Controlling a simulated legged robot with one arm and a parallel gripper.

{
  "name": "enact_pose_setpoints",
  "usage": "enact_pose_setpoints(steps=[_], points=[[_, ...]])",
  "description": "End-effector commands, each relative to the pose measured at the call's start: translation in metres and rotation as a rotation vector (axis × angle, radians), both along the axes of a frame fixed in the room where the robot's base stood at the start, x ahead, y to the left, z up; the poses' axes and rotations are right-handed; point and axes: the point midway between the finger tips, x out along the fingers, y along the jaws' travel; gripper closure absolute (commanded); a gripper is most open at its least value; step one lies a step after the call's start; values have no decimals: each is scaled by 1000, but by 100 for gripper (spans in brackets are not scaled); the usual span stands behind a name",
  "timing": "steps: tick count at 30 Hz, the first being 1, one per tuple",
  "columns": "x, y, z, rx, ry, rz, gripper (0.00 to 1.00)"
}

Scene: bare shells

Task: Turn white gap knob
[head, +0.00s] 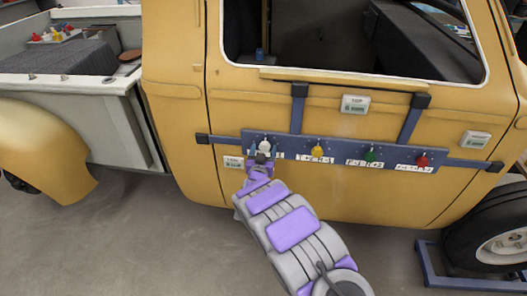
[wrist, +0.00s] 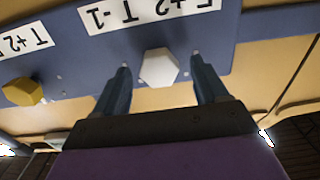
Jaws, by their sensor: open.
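The white knob (head: 265,146) sits at the left end of a blue panel (head: 340,150) on the yellow truck door. In the wrist view the white knob (wrist: 159,68) is a hexagonal cap on the blue panel. My gripper (wrist: 162,80) is open, with one blue finger on each side of the white knob. A gap shows between the knob and each finger, so neither appears to touch it. In the head view my gripper (head: 264,153) reaches the knob from below and hides part of the label there.
Yellow (head: 317,151), green (head: 371,154) and red (head: 422,160) knobs follow to the right on the panel, with white labels below. The yellow knob (wrist: 23,92) also shows at left in the wrist view. Blue bars brace the panel against the door. A wheel (head: 497,240) stands at the right.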

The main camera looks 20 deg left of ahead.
Motion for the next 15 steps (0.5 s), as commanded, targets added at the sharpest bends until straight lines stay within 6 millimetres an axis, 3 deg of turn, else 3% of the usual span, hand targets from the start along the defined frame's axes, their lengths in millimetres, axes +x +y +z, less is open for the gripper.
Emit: enact_pose_setpoints(steps=[15], points=[[10, 3, 0, 0, 0, 0, 30]])
